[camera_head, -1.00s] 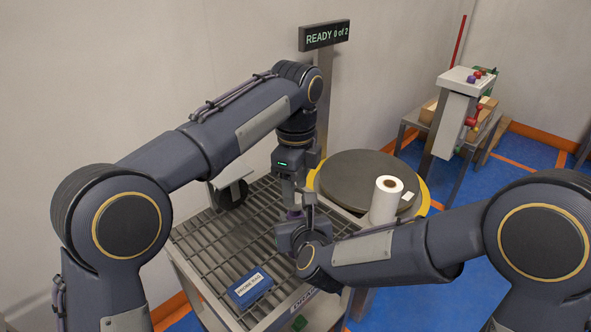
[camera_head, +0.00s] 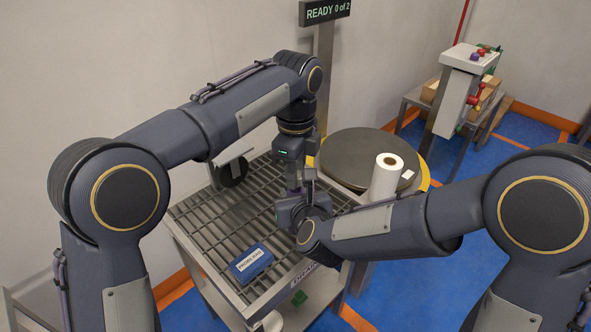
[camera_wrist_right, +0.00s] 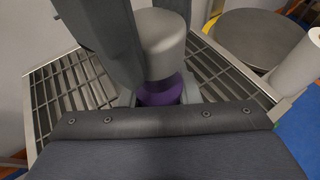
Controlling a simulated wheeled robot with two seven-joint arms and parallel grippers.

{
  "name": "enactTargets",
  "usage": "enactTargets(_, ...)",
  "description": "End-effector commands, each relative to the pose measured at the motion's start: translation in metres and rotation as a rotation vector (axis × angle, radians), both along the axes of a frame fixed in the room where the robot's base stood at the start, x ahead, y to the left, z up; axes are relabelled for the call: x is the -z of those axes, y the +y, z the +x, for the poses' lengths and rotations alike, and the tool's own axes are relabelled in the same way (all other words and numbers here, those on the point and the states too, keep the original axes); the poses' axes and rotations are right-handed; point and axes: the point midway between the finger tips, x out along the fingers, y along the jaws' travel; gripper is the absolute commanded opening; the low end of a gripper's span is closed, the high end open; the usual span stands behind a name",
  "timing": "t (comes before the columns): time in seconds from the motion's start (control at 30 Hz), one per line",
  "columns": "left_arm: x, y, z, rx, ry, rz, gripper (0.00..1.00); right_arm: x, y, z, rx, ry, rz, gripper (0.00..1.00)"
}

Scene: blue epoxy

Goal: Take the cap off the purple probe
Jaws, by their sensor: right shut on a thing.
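The purple probe (camera_wrist_right: 160,92) stands upright in the right wrist view, with a grey cylindrical cap (camera_wrist_right: 166,45) on top. My right gripper (camera_head: 300,207) is shut on the probe's purple body, below the cap. My left gripper (camera_head: 294,178) points down from above, just over the right gripper in the head view. Dark parts beside and behind the cap in the wrist view appear to be its fingers (camera_wrist_right: 108,40). Whether they touch or grip the cap is hidden. In the head view the probe is mostly hidden by the grippers.
A slatted metal table (camera_head: 207,230) lies under the grippers, with a blue labelled box (camera_head: 251,263) on it. A round dark turntable (camera_head: 345,152) and a white roll (camera_head: 385,177) stand to the right.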

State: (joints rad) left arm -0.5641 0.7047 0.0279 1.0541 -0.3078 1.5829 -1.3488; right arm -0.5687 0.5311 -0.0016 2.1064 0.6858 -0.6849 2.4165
Motion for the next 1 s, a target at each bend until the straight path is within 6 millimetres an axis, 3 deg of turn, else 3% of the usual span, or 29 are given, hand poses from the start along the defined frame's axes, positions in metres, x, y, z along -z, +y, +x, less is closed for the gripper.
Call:
enactTargets(0.17,0.0,0.0,0.0,0.0,0.0,0.0,0.0,0.0,0.0,0.0,0.0,-0.001,0.0,0.0)
enactTargets(0.2,0.0,0.0,0.0,0.0,0.0,0.0,0.3,0.0,0.0,0.0,0.0,-0.001,0.0,0.0)
enactTargets(0.33,0.0,0.0,0.0,0.0,0.0,0.0,0.47,0.0,0.0,0.0,0.0,-0.001,0.0,0.0)
enactTargets(0.63,-0.002,0.0,0.0,0.0,-0.001,0.0,0.48,0.0,0.0,0.0,0.0,-0.001,0.0,0.0)
enactTargets(1.0,-0.043,0.0,0.0,0.001,-0.001,0.0,0.48,0.0,0.0,0.0,0.0,-0.001,0.0,0.0)
